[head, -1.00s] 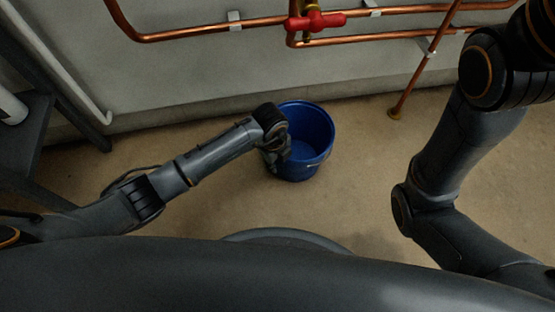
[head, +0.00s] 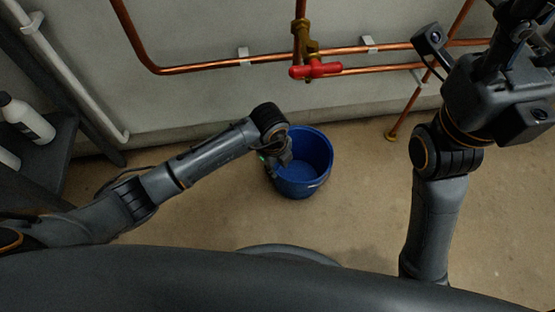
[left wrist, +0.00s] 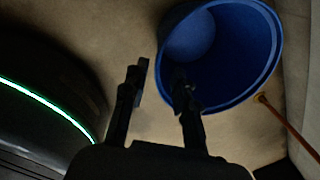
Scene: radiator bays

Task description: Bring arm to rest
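My left arm reaches in from the left in the head view. Its gripper (head: 280,156) points down at the left rim of a blue bucket (head: 316,160) on the floor. In the left wrist view the two fingers (left wrist: 161,82) are apart. One finger overlaps the blue bucket (left wrist: 240,45) and the other shows against bare floor. I cannot tell whether the rim lies between them or below them. My right arm rises at the right of the head view. Its gripper (head: 518,32) is at the top right, partly cut off, and its fingers are unclear.
Copper pipes (head: 210,66) with a red valve handle (head: 316,70) run along the grey wall. A dark shelf (head: 52,150) with a white bottle (head: 27,120) stands at left. Bare floor (head: 360,205) lies between the bucket and my right arm.

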